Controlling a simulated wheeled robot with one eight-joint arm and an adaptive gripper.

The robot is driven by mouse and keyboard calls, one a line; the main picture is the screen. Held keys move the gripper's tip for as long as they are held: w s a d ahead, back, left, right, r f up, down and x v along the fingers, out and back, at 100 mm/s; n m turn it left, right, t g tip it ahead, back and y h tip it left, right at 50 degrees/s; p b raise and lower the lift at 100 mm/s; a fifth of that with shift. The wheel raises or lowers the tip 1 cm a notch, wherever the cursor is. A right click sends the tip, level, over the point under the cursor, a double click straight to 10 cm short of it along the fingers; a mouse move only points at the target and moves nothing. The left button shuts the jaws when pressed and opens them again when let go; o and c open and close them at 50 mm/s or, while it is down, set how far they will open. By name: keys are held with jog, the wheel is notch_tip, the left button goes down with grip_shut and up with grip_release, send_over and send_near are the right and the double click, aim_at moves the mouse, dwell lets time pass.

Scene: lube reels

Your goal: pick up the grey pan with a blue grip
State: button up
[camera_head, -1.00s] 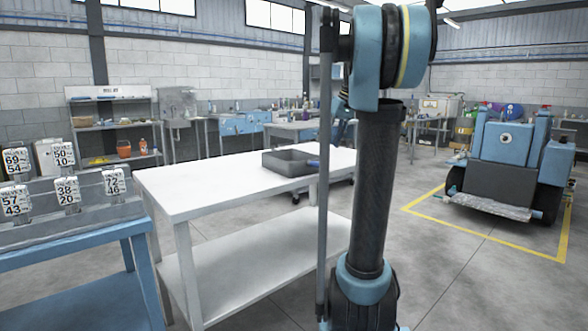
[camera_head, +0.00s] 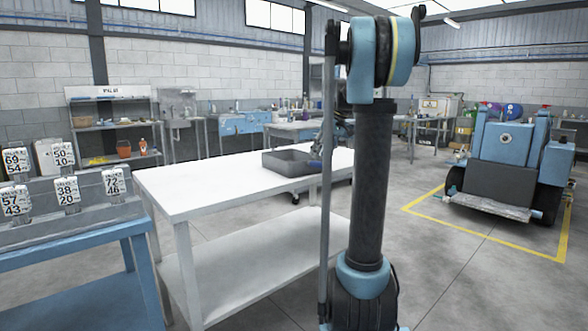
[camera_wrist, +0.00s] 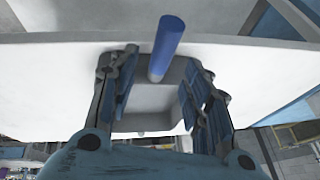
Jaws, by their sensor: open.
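The grey pan (camera_head: 285,162) sits on the white table (camera_head: 190,196), near its far right end, in the head view. In the wrist view the grey pan (camera_wrist: 150,103) shows partly between and behind the fingers. Its blue grip (camera_wrist: 167,42) juts from the pan toward the top of the wrist view, in line with the gap between the fingers. My gripper (camera_wrist: 155,75) is open, with one finger on each side of the pan and grip as seen there. I cannot tell whether they touch.
A blue bench (camera_head: 85,250) with several number tags stands at the left. The table has a lower shelf (camera_head: 250,255). The table top left of the pan is bare. A blue machine (camera_head: 500,155) stands in a yellow-marked floor area at the right.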

aim_at(314, 165)
jog(key=shift+x, duration=3.5)
jog(key=shift+w+r, duration=0.1)
grip_shut()
